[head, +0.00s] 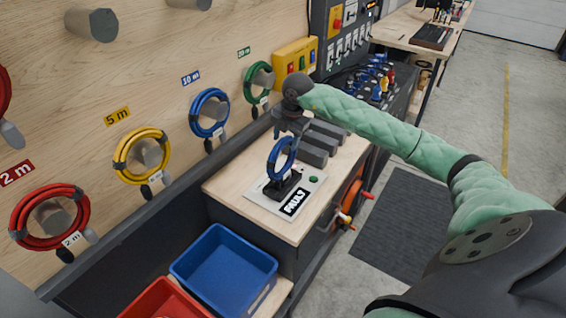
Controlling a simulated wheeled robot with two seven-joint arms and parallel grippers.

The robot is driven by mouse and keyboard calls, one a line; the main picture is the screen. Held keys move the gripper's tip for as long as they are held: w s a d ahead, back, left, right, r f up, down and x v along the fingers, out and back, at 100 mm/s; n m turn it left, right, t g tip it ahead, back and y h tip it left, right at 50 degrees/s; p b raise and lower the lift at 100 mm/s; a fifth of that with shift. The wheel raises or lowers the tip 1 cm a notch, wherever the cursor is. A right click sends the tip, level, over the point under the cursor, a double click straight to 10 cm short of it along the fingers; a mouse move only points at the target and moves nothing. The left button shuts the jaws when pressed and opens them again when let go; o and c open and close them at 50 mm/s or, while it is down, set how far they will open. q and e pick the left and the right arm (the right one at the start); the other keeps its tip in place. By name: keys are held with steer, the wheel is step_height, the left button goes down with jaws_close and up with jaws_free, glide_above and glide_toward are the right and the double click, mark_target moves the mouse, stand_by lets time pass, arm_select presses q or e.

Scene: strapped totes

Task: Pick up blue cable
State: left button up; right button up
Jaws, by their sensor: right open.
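A coiled blue cable (270,166) stands upright in a dark holder (283,188) on a pale plate on the wooden bench. My right gripper (287,136) hangs just above the top of this coil, pointing down, with its jaws open. I cannot tell whether the fingers touch or straddle the coil. A second blue cable (196,104) hangs on a wall peg below a blue "10 m" label. My left gripper is not in view.
Red (20,236), yellow (120,160) and green (250,84) coils hang on wall pegs. Grey blocks (313,151) sit behind the holder. A blue bin (222,268) and a red bin (163,300) stand below. The bench's front left is clear.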

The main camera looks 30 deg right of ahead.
steer(key=f, duration=0.2)
steer(key=w+a+f, duration=0.1)
steer(key=f, duration=0.1)
steer(key=shift+w+b, duration=0.1)
steer(key=shift+b, duration=0.2)
steer(key=shift+f, duration=0.3)
jaws_close()
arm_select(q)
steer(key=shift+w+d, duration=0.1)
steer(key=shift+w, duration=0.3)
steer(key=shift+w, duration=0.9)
